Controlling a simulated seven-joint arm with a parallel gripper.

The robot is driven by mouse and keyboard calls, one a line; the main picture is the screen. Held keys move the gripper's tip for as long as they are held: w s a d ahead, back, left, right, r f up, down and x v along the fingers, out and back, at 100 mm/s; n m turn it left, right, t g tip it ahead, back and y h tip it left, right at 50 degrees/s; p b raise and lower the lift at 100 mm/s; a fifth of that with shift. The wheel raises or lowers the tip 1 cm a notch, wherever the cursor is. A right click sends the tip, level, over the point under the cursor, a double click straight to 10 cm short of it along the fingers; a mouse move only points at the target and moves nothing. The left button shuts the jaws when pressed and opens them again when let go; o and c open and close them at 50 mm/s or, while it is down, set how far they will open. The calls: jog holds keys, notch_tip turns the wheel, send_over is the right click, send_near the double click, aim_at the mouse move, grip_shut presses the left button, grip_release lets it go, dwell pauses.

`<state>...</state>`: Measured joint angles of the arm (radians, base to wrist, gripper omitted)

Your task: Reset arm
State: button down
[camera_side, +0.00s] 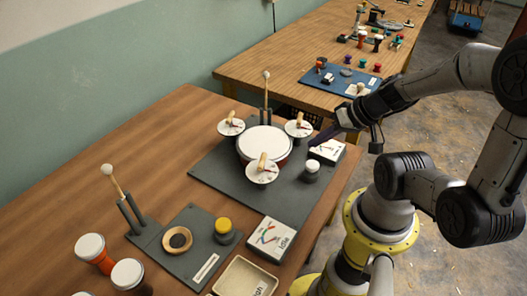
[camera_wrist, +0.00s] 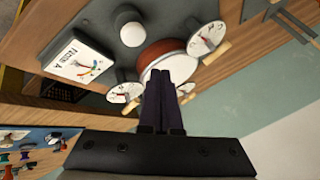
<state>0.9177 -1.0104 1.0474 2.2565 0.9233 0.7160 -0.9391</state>
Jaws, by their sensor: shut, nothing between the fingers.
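My gripper (camera_side: 324,134) is at the right side of the drum station in the side view, above the table and apart from the things on it. In the wrist view my gripper's two dark fingers (camera_wrist: 165,90) are together with nothing between them. A drum with a white head and red body (camera_side: 264,143) stands on a dark mat (camera_side: 212,172). It also shows in the wrist view (camera_wrist: 170,62), partly hidden behind the fingers. Three round dials with wooden handles (camera_side: 231,126) (camera_side: 299,127) (camera_side: 262,171) surround the drum.
A white-topped knob (camera_side: 312,168) and a white card box (camera_side: 327,150) sit near my gripper. An upright mallet (camera_side: 266,92) stands behind the drum. Another mallet (camera_side: 112,180), a yellow-topped button (camera_side: 223,227), an "Idle" box (camera_side: 280,237) and a tray (camera_side: 245,279) are in front. A second table (camera_side: 290,58) stands behind.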

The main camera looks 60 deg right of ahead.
jog(key=a+r+n+g+y, duration=0.1)
jog(key=a+r+n+y, duration=0.1)
jog(key=a+r+n, duration=0.75)
jog(key=s+d+r+m+h, duration=0.2)
jog(key=s+r+h, duration=0.1)
jog(key=s+r, duration=0.1)
jog(key=shift+g, duration=0.4)
dwell(0.3)
